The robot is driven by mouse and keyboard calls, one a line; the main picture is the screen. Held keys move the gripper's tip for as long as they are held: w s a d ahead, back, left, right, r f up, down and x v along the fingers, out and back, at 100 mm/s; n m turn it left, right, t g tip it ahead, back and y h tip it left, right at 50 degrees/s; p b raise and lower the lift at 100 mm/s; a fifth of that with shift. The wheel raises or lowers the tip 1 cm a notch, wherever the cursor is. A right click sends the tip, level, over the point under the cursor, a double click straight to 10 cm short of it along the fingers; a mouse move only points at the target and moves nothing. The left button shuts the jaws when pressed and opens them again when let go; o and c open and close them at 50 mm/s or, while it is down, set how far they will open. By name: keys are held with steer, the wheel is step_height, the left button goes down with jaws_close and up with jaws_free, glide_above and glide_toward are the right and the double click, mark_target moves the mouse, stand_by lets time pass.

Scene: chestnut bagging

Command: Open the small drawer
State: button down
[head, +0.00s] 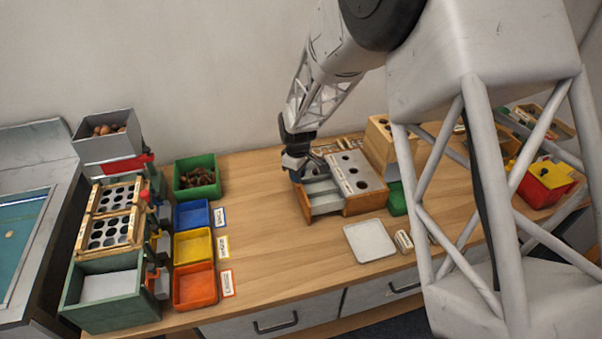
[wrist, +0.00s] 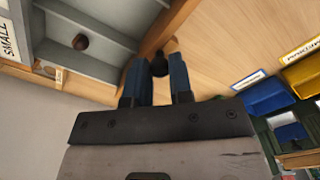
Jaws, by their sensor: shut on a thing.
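The small drawer (head: 323,204) sticks out of the left side of a wooden box with a grey top (head: 352,172) on the table. Its grey inside shows, with dividers. The drawer also shows in the wrist view (wrist: 110,22), where one brown chestnut (wrist: 80,42) lies in it. My gripper (head: 294,176) is at the drawer's left end. In the wrist view its two blue fingers (wrist: 157,72) are shut on a dark round knob (wrist: 158,64) beside the drawer's wooden front (wrist: 165,28). A "SMALL" label (wrist: 8,38) shows at the left edge.
Blue (head: 192,215), yellow (head: 193,246) and orange (head: 195,287) bins stand left, with a green bin of chestnuts (head: 197,184) behind. A white tray (head: 369,241) lies in front of the box. The table between bins and drawer is clear.

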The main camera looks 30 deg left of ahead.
steer(key=c, duration=1)
jaws_free()
steer(key=shift+r, duration=0.1)
steer(key=shift+r, duration=3.8)
steer(key=shift+d+r, duration=0.1)
